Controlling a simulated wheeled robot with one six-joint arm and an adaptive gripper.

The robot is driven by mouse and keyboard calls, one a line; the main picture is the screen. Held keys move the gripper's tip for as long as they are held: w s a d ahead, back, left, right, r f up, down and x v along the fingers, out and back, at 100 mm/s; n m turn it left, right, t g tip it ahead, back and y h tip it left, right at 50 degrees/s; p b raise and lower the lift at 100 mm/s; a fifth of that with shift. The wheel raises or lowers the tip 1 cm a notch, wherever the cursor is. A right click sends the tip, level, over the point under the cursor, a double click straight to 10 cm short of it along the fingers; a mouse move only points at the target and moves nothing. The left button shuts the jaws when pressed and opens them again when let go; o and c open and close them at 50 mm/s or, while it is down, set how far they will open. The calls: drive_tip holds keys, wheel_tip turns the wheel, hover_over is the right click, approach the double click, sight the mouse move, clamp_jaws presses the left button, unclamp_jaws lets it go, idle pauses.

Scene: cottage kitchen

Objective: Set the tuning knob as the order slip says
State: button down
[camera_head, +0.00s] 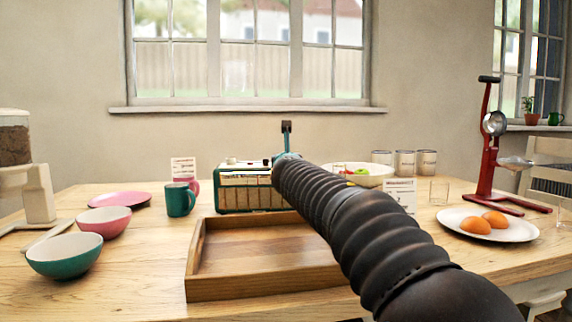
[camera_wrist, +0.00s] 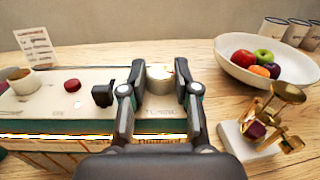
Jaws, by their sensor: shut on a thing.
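The radio (camera_head: 242,188) stands on the table behind the wooden tray, with a teal body and cream top. In the wrist view its top panel (camera_wrist: 60,110) fills the left and middle. The tuning knob (camera_wrist: 159,80), pale and round, sits at the panel's right above a partly readable label. My gripper (camera_wrist: 160,86) is shut on it, one finger on each side. In the head view my arm hides the knob. A white printed card (camera_head: 183,168) stands behind the mugs and another (camera_head: 400,195) right of my arm; their text is too small to read.
A black switch (camera_wrist: 102,95), a red button (camera_wrist: 72,86) and another knob (camera_wrist: 22,80) lie left on the panel. A brass object on a white base (camera_wrist: 262,125) and a fruit bowl (camera_wrist: 228,60) stand close right. The wooden tray (camera_head: 195,262) is empty.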

drive_tip(key=shift+a+m+h, duration=0.15)
drive_tip(key=shift+m+h, duration=0.35)
drive_tip(key=shift+h, duration=0.5)
